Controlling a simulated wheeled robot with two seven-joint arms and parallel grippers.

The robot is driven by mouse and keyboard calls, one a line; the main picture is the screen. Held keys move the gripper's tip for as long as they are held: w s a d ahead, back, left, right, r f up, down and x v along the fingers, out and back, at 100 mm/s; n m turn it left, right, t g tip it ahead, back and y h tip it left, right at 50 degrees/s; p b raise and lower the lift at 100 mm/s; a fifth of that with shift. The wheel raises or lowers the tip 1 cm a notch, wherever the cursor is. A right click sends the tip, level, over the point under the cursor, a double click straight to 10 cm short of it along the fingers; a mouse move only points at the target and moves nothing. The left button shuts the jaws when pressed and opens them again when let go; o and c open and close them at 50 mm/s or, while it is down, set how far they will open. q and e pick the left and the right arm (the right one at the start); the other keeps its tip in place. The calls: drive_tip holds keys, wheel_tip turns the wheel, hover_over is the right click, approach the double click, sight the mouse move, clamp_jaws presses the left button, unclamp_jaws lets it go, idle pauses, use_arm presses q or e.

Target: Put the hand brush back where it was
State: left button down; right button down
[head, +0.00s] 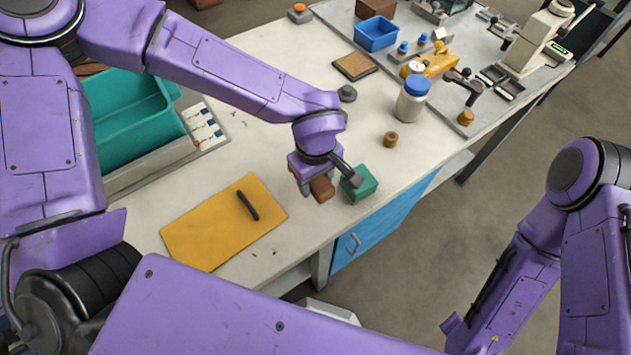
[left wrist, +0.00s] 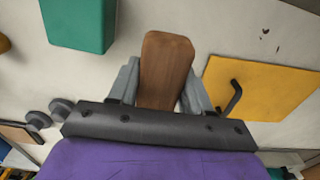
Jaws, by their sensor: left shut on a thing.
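The hand brush shows as a brown wooden piece (head: 322,189); it also shows in the left wrist view (left wrist: 167,68), pointing away from the palm. No bristles can be seen. My left gripper (head: 310,180) is shut on it, with the grey fingers on both sides in the left wrist view (left wrist: 160,85). The gripper is over the front part of the workbench, between the yellow mat and the green block. I cannot tell whether the brush touches the bench. My right arm is at the right of the head view; its gripper is not visible.
A green block (head: 362,186) stands close right of the brush at the bench edge. A yellow mat (head: 205,232) with a black handle-like bar (head: 248,205) lies left. A teal bin (head: 130,115), a blue-lidded jar (head: 412,100) and a brass piece (head: 390,139) stand farther off.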

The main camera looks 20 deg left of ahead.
sight(316, 187)
use_arm(q)
drive_tip(key=f, duration=0.2)
drive_tip(key=w+f, duration=0.1)
drive_tip(key=f, duration=0.1)
drive_tip(key=shift+f, duration=0.15)
drive_tip(key=shift+s+f, duration=0.1)
drive_tip(key=shift+f, duration=0.05)
drive_tip(key=shift+c, duration=2.4)
unclamp_jaws()
wheel_tip(316, 187, up, 12)
drive_tip(key=shift+r, duration=0.2)
